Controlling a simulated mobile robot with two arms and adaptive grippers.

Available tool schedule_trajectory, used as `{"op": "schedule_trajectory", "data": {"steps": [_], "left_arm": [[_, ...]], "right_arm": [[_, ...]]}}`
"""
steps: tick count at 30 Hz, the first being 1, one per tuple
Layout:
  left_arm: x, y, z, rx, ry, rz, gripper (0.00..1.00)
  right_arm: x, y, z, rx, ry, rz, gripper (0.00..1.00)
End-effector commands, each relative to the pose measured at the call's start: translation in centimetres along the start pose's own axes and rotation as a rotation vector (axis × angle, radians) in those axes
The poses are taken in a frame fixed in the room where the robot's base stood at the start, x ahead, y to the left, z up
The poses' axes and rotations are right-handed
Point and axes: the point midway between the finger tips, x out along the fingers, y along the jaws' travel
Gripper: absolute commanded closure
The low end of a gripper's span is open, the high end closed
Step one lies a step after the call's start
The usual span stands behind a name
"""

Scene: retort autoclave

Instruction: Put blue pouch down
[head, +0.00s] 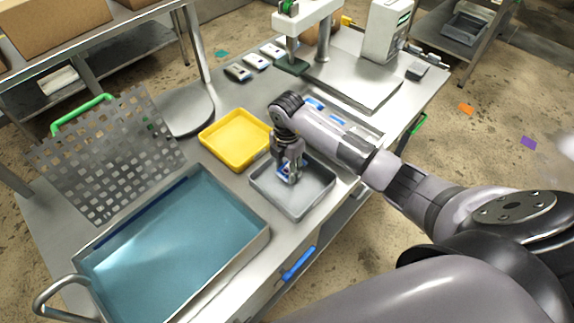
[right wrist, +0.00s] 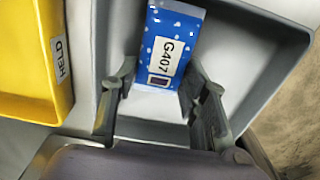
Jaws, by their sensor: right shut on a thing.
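My right gripper (head: 289,172) reaches down into the grey tray (head: 317,200) on the steel table. It is shut on the blue pouch (right wrist: 172,45), which has white dots and a white label reading G407. In the right wrist view the pouch lies between the two fingers (right wrist: 158,80), with the tray floor behind it. In the head view the pouch is mostly hidden by the fingers. I cannot tell whether the pouch touches the tray floor. My left gripper is not in view.
A yellow tray (head: 237,138), labelled HELD in the right wrist view (right wrist: 60,62), stands left of the grey tray. A large water-filled basin (head: 172,245) is at front left, with a perforated basket panel (head: 105,155) behind. A bench device (head: 300,40) stands at the back.

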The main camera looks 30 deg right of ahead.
Motion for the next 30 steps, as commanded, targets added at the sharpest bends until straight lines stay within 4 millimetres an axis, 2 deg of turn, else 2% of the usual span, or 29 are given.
{"op": "schedule_trajectory", "data": {"steps": [10, 11, 19, 30], "left_arm": [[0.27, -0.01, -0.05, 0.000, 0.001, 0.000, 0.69], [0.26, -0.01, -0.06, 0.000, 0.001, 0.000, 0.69], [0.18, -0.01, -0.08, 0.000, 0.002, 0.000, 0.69], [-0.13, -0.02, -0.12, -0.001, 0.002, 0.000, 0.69]], "right_arm": [[0.43, 0.00, 0.02, 0.000, 0.000, 0.000, 0.91], [0.44, 0.00, 0.02, 0.000, 0.000, 0.000, 0.58], [0.33, -0.01, 0.01, 0.000, 0.000, 0.000, 0.41], [-0.09, 0.01, 0.00, 0.000, 0.000, 0.000, 0.39]]}}
